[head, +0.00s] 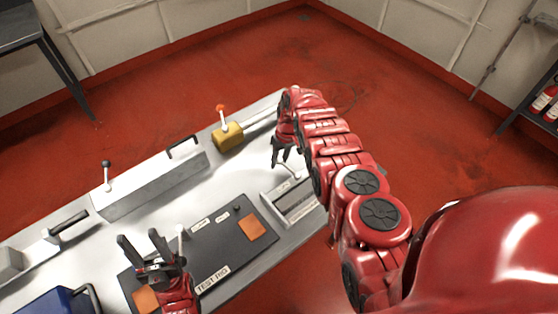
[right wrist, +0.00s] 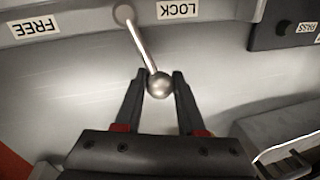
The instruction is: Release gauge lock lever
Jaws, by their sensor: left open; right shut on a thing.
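The gauge lock lever (right wrist: 143,45) is a thin metal rod with a round silver knob (right wrist: 160,85) in the right wrist view. Its pivot sits between the FREE label (right wrist: 34,28) and the LOCK label (right wrist: 177,9), both upside down. The rod slants toward the LOCK side of the picture. My right gripper (right wrist: 160,77) is shut on the knob, one finger on each side. In the head view my right gripper (head: 281,158) is over the bench's far right part, beside a grey box (head: 290,203). My left gripper (head: 140,239) is open and empty above the test rig's left part.
The dark TEST RIG panel (head: 217,250) has orange pads and a knob. A yellow block (head: 228,137) with a red-topped lever stands at the back. A long grey box (head: 150,184) with a handle and a blue box (head: 55,303) are at left. Red floor surrounds the bench.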

